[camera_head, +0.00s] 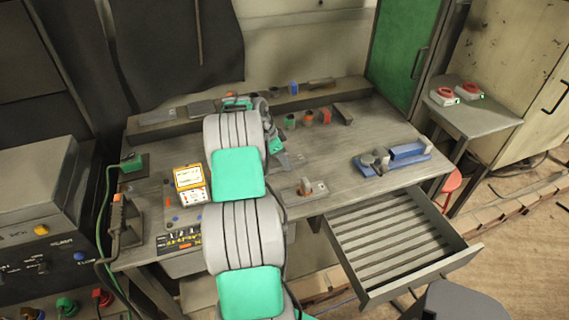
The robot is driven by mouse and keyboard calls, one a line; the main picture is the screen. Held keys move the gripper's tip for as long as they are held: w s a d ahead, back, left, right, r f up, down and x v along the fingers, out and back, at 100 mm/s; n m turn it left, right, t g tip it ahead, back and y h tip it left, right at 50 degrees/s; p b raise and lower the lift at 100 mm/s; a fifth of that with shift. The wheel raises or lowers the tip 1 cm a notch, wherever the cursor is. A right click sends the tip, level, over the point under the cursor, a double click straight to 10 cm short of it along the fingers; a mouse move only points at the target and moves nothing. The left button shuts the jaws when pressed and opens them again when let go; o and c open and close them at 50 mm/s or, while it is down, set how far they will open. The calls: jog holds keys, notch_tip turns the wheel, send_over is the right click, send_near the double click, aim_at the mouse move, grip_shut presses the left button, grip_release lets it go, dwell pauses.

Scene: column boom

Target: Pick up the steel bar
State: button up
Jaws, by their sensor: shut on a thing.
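My gripper (284,160) is low over the middle of the workbench, partly hidden behind my own grey and green arm links. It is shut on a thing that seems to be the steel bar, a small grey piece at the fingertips. The bar is too small and too covered for me to tell its full shape, or whether it touches the bench top.
The grey workbench (365,140) has a blue vise-like tool (392,158) at right, an orange-tipped block (312,187) in front and a yellow multimeter (190,185) at left. A dark block (343,113) lies behind. An open slatted drawer (390,235) juts out at front right.

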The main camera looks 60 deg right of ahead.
grip_shut()
jog(key=shift+d+r, duration=0.1)
jog(key=shift+r, duration=0.05)
jog(key=shift+w+r+b, duration=0.1)
jog(key=shift+r+b, duration=0.4)
jog(key=shift+r, duration=0.1)
jog(key=s+a+r+b, duration=0.5)
jog(key=s+a+r, duration=0.1)
jog(key=a+r, duration=0.5)
jog(key=shift+a+r, duration=0.35)
jog(key=shift+a, duration=0.6)
